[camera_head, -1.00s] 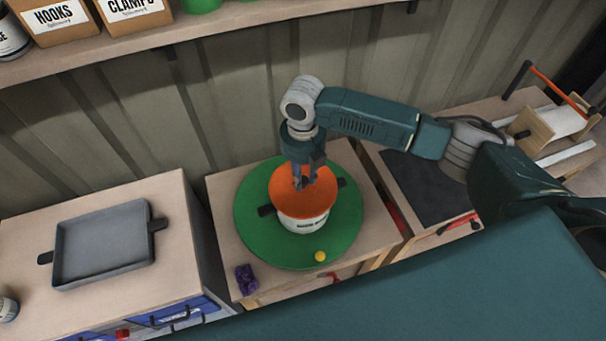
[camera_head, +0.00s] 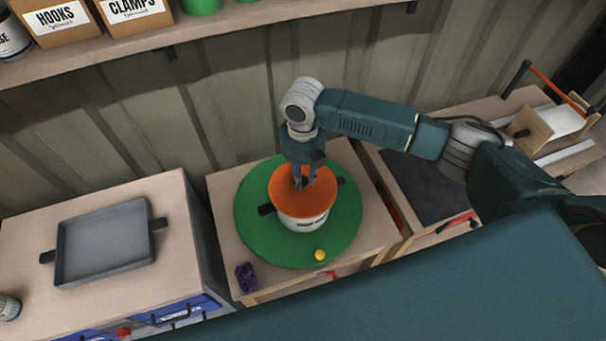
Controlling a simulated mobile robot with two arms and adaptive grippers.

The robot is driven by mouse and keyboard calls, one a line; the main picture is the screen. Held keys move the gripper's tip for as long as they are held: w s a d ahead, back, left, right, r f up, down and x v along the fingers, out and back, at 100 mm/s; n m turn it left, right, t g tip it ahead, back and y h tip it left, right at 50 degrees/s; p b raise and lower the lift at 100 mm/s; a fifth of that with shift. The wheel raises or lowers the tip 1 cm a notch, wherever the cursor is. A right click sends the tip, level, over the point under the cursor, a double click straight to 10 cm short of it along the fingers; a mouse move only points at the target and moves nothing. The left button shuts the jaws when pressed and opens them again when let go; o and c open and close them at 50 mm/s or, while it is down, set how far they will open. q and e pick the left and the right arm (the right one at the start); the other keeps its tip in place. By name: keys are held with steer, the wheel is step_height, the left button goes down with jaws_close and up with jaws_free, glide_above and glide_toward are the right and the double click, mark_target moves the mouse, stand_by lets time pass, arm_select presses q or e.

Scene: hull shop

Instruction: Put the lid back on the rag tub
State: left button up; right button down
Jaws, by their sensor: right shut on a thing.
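The rag tub (camera_head: 304,222) is a white tub with a dark label, standing on a round green mat (camera_head: 262,238). The orange lid (camera_head: 284,199) is over its mouth and looks level. I cannot tell whether it is fully seated on the rim. My right gripper (camera_head: 304,184) points down at the middle of the lid and is shut on it, its fingers hiding the part they grip. My left gripper is not in view.
The green mat lies on a wooden bench, with dark handles on both sides of the tub. A yellow ball (camera_head: 320,255) and a purple cloth (camera_head: 246,277) lie at the front. A grey tray (camera_head: 105,243) is on the left bench. A shelf with boxes (camera_head: 55,22) is above.

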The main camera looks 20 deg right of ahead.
steer(key=shift+p, duration=0.3)
stand_by(0.5)
stand_by(0.4)
steer(key=c, duration=0.9)
jaws_free()
steer(key=shift+r+p, duration=3.3)
steer(key=shift+r, duration=0.25)
steer(key=shift+c, duration=0.4)
jaws_close()
